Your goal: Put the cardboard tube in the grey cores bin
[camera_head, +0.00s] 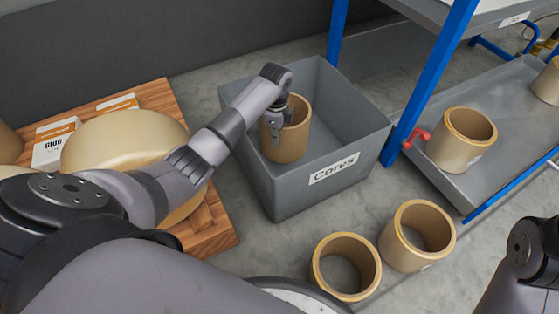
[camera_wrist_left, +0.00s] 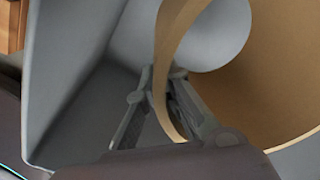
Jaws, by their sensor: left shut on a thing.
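My left gripper (camera_head: 277,128) is shut on the wall of a cardboard tube (camera_head: 292,138), with the fingers pointing down. The tube is upright, at the left inside part of the grey bin labelled Cores (camera_head: 297,197). I cannot tell whether it touches the bin floor. In the left wrist view the fingers (camera_wrist_left: 163,100) straddle the near wall of the tube (camera_wrist_left: 268,75), and the grey bin wall (camera_wrist_left: 70,75) stands at the left. My right gripper is out of view; only part of my right arm shows at the lower right.
Two tubes (camera_head: 345,266) (camera_head: 418,236) stand on the floor in front of the bin. A wooden pallet (camera_head: 215,222) with large rolls and a Glue box (camera_head: 58,143) lies left.

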